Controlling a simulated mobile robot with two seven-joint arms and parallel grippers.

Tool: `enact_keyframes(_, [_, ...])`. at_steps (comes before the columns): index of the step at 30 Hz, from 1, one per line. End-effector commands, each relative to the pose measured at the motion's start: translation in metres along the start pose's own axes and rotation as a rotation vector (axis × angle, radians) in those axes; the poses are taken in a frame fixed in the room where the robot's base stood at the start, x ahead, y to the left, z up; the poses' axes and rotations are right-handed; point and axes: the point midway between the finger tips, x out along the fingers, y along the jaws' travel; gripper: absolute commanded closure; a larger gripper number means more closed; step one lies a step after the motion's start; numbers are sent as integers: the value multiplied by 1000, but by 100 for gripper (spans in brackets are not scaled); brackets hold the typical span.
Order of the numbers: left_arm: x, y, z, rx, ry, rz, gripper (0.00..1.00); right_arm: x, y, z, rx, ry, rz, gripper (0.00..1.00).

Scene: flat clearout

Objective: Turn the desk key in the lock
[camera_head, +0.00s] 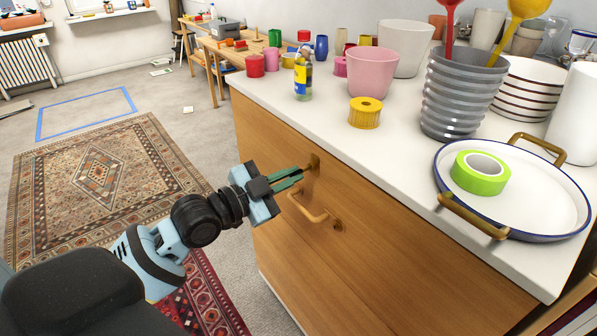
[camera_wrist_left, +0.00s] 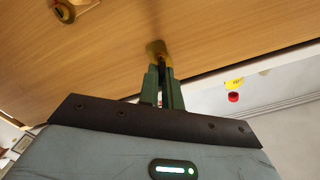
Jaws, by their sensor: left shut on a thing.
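The wooden desk front (camera_head: 345,250) has a brass lock plate (camera_head: 313,161) near its upper left. My left gripper (camera_head: 300,177) reaches it from the left, with its green fingers shut at the plate. In the left wrist view the fingertips (camera_wrist_left: 161,70) are right in front of the brass lock plate (camera_wrist_left: 156,47). The desk key is mostly hidden between the fingers, and I cannot see its angle. My right gripper is not in view.
A brass handle (camera_head: 307,211) sticks out of the front just below my left gripper. The white top (camera_head: 400,140) holds a pink pot (camera_head: 372,72), a yellow spool (camera_head: 365,113), a grey ribbed pot (camera_head: 455,95) and a tray (camera_head: 548,210) with green tape (camera_head: 480,174).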

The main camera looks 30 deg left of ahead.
Motion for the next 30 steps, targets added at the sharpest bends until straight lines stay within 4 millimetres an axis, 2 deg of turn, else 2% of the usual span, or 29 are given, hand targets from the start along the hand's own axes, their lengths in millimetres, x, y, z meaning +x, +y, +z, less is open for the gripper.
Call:
enact_keyframes(9, [0,-1,-1,282,1,0,100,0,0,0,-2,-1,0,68])
enact_keyframes(19, [0,-1,-1,315,1,-1,100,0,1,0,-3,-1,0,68])
enact_keyframes(25, [0,-1,-1,527,1,0,100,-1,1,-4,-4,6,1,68])
enact_keyframes(30, [0,-1,-1,603,2,-2,100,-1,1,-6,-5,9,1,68])
